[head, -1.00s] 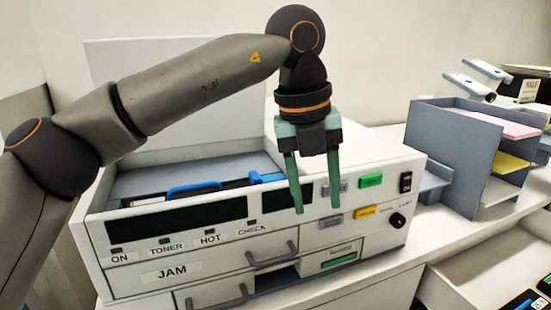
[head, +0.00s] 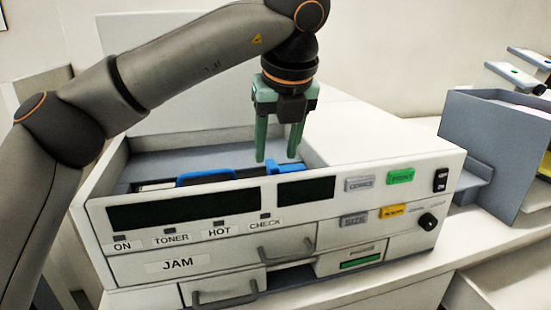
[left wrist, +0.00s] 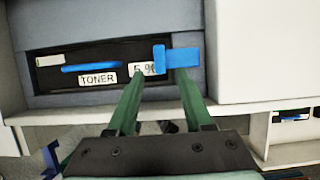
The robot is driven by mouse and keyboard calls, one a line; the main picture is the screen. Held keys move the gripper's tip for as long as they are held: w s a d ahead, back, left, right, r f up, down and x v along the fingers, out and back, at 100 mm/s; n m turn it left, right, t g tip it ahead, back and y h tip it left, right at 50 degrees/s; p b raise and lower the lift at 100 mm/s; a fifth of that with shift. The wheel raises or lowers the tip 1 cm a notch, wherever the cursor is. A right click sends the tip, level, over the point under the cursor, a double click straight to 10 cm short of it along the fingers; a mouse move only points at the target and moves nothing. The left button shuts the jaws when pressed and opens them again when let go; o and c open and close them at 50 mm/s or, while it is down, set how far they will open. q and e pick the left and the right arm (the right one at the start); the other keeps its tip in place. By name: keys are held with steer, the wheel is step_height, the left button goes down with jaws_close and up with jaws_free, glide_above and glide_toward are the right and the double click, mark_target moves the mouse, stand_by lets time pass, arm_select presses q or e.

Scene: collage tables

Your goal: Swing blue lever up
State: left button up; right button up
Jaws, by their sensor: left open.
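The blue lever (head: 283,168) is at the right end of the printer's open top bay, partly hidden behind my left gripper and the front panel. In the left wrist view the blue lever (left wrist: 180,58) lies sideways, with a wider block at its left end. My left gripper (head: 277,159) points down over the bay with its green fingers apart and nothing between them. In the left wrist view the fingertips (left wrist: 163,76) appear at the lever's near edge, one toward each end. I cannot tell whether they touch it. My right gripper is out of view.
A toner unit with a blue handle (left wrist: 91,68) lies left of the lever. The bay is bounded by the front panel (head: 150,196) and the white raised top (head: 375,145) at right. A grey paper sorter (head: 490,140) stands further right.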

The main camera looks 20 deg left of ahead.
mark_target(287, 168)
arm_select(q)
steer(key=shift+x, duration=1.35)
steer(key=shift+c, duration=0.3)
jaws_close()
